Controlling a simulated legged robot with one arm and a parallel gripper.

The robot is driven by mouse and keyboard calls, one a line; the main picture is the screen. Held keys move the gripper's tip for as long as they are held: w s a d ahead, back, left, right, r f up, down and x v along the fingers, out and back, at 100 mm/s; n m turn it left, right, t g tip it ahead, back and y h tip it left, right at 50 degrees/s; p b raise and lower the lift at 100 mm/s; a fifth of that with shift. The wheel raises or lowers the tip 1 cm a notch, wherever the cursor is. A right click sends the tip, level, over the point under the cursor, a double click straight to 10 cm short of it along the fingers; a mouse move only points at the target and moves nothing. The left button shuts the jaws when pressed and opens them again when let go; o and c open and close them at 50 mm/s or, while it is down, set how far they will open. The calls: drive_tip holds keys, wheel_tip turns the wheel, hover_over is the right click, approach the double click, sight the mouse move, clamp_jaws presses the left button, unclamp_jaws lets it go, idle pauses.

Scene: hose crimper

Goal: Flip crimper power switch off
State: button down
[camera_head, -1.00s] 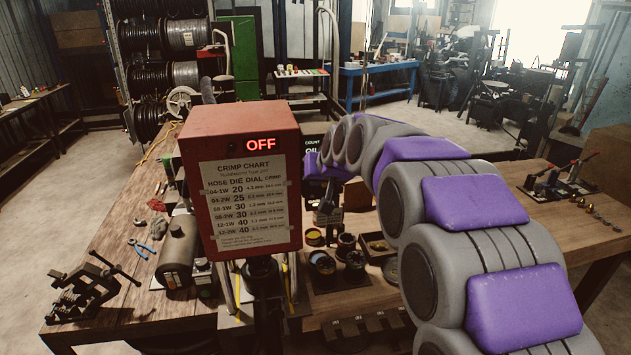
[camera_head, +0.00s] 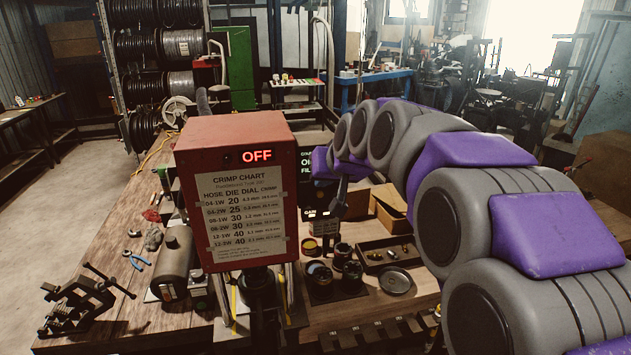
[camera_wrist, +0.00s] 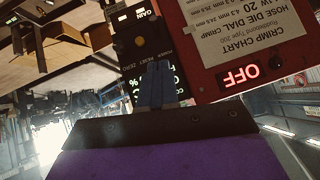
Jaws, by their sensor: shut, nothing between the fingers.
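The crimper's red box (camera_head: 183,200) stands on the table in the head view, and its red display (camera_head: 257,156) reads OFF. The same display appears upside down in the wrist view (camera_wrist: 241,75). I cannot make out the power switch. My gripper (camera_wrist: 158,75) is shut and empty, its fingertips in front of this panel; contact cannot be told. In the head view my gripper (camera_head: 339,198) is small and dark, right of the box.
The wooden table (camera_head: 130,310) holds a vise (camera_head: 75,300), blue-handled pliers (camera_head: 137,260), a dark cylinder (camera_head: 175,258), and cups and trays (camera_head: 388,253) right of the crimper. Hose reels (camera_head: 150,45) stand behind. A crimp chart (camera_head: 240,215) covers the box front.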

drive_tip(key=s, duration=0.1)
drive_tip(key=s+d+r, duration=0.1)
drive_tip(key=s, duration=0.1)
drive_tip(key=s+d+r, duration=0.1)
drive_tip(key=shift+s+d+r, duration=0.1)
drive_tip(key=shift+s+r, duration=0.05)
drive_tip(key=shift+s, duration=0.05)
drive_tip(key=s+d+f+g+h+b, duration=0.1)
drive_tip(key=s+d+f+g+b, duration=0.2)
drive_tip(key=s+f, duration=0.9)
drive_tip(key=s+d+f+m+g+h+b, duration=0.1)
drive_tip(key=s+d+f+g+b, duration=0.2)
drive_tip(key=s+f, duration=0.9)
drive_tip(key=s+d+f+m+g+h+b, duration=0.1)
drive_tip(key=s+d+f+g+b, duration=0.3)
drive_tip(key=s+f, duration=0.9)
drive_tip(key=s+d+h+b, duration=0.1)
drive_tip(key=s+d+b, duration=0.1)
drive_tip(key=d+b, duration=0.1)
drive_tip(key=shift+s+d, duration=0.25)
drive_tip(key=shift+d, duration=0.05)
